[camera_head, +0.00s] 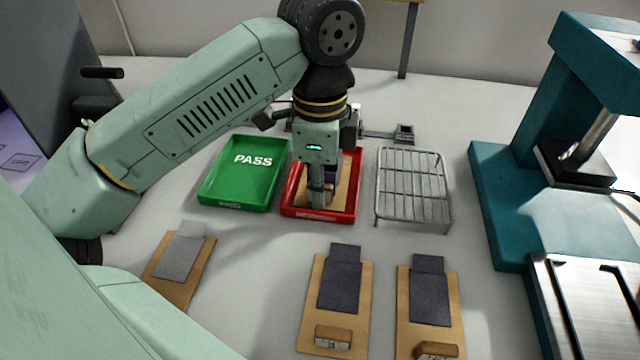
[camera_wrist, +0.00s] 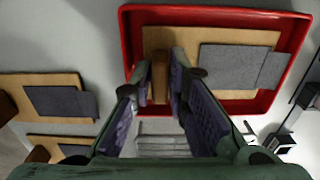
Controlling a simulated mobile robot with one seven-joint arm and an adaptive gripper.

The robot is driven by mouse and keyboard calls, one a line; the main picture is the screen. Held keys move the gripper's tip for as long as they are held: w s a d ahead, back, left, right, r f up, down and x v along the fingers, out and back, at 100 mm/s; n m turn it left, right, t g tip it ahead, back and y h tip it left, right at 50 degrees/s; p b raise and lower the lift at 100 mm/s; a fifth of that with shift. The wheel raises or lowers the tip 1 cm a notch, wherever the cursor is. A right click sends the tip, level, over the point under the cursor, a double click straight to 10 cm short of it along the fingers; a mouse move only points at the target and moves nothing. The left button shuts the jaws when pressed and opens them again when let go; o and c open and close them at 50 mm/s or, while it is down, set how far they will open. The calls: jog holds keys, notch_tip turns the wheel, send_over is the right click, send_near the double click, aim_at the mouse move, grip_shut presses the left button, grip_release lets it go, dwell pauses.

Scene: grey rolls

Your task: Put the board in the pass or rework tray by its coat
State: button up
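The red tray (camera_head: 288,200) stands mid-table with a tan board (camera_wrist: 214,37) lying flat inside. The board has a smooth-looking grey coat (camera_wrist: 230,65) and a brown upright block (camera_wrist: 160,78) at its left end in the wrist view. My gripper (camera_wrist: 162,88) reaches down into the red tray, its fingers spread on either side of the block with slim gaps; it also shows in the head view (camera_head: 319,200), hiding much of the board. The green PASS tray (camera_head: 235,190) is left of the red one and looks empty.
An empty wire rack (camera_head: 413,185) stands right of the red tray. A light-coated board (camera_head: 180,260) and two dark-coated boards (camera_head: 338,290) (camera_head: 430,300) lie in front. A teal press (camera_head: 500,200) fills the right side.

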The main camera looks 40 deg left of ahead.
jog(key=shift+r, duration=0.1)
notch_tip(320, 180, up, 12)
jog(key=p, duration=0.7)
dwell(0.4)
